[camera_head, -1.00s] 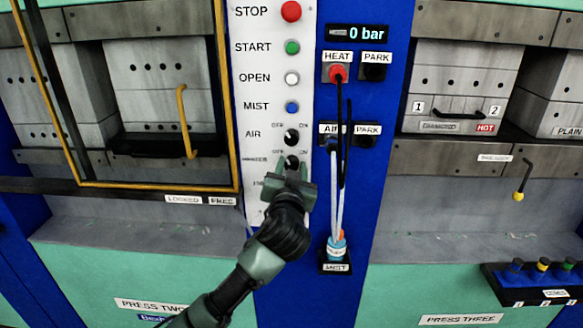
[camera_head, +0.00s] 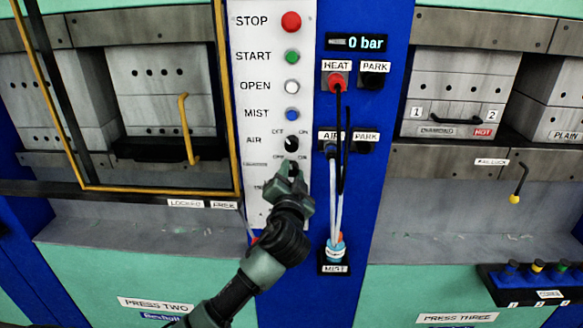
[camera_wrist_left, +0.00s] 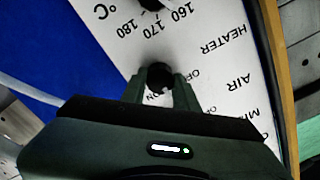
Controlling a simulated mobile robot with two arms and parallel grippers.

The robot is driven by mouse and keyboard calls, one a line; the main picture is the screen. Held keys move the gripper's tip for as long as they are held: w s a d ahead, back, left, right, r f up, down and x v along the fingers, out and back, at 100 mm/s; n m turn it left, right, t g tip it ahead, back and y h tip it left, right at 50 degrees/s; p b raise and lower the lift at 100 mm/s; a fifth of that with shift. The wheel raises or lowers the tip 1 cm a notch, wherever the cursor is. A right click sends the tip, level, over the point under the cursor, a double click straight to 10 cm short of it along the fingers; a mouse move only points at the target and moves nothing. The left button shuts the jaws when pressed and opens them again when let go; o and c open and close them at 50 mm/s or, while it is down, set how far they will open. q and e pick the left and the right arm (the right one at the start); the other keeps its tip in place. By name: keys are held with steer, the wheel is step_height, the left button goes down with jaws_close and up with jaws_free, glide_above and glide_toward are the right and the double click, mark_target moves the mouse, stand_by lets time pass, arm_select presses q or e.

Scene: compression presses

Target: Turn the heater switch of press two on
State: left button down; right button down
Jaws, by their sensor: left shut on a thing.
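The heater switch of press two is a small black rotary knob (camera_wrist_left: 159,73) on the white control panel (camera_head: 262,190), below the air switch (camera_head: 291,144). My left gripper (camera_head: 291,171) reaches up to it from below and hides most of it in the head view. In the left wrist view, the fingers (camera_wrist_left: 161,90) are shut on the knob's two sides. OFF and ON marks sit close to the knob there, partly covered by the fingers. The HEATER label (camera_wrist_left: 223,40) appears upside down. My right gripper is not in view.
Stop (camera_head: 291,22), start (camera_head: 292,57), open (camera_head: 292,87) and mist (camera_head: 292,114) buttons stand above the switches. A temperature dial (camera_wrist_left: 150,5) is next to the knob. Hoses (camera_head: 338,190) hang to the right. A yellow-edged guard (camera_head: 235,140) borders the panel's left.

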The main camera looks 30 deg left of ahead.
arm_select(q)
steer(key=m+p, duration=0.2)
steer(key=m, duration=0.2)
steer(key=shift+r+p, duration=0.1)
steer(key=shift+p, duration=0.25)
steer(key=shift+m+p, duration=0.8)
steer(key=shift+m, duration=0.7)
steer(key=shift+f, duration=0.2)
steer(key=c, duration=1.1)
jaws_free()
steer(key=shift+o, duration=0.2)
